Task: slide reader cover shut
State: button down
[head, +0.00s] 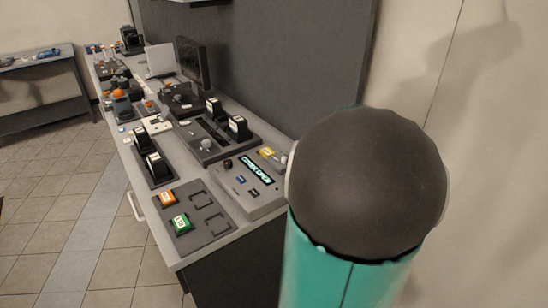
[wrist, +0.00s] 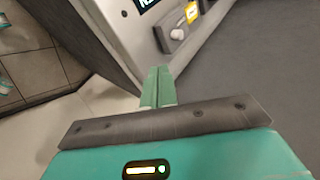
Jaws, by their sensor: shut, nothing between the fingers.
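The reader (head: 241,195) is a grey sloped box at the near right end of the long bench. Its lit display (head: 256,172) appears to read "COVER OPEN". A pale knob (head: 284,160) sits at its right, beside a yellow label (head: 266,153). In the wrist view the knob (wrist: 178,35) and yellow label (wrist: 191,12) are at the top, just beyond my gripper (wrist: 158,70). My gripper's green fingers are shut together and empty, apart from the knob in the picture. Whether they touch the box is unclear. My arm hides the gripper in the head view.
A dark panel with orange (head: 168,198) and green (head: 181,222) labelled blocks lies left of the reader. Several labelled devices and a slotted dark panel (head: 205,140) fill the bench behind. A grey wall (head: 300,60) rises behind the bench. Tiled floor on the left is clear.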

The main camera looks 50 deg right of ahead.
jog(key=x, duration=0.9)
jog(key=shift+w+f, duration=0.15)
jog(key=shift+f, duration=0.1)
jog(key=w, duration=0.1)
jog(key=w+d, duration=0.1)
jog(key=w, duration=0.1)
jog(key=shift+w+d, duration=0.15)
jog(key=shift+d, duration=0.1)
jog(key=shift+w+d, duration=0.2)
jog(key=shift+w, duration=0.1)
jog(key=shift+w, duration=0.1)
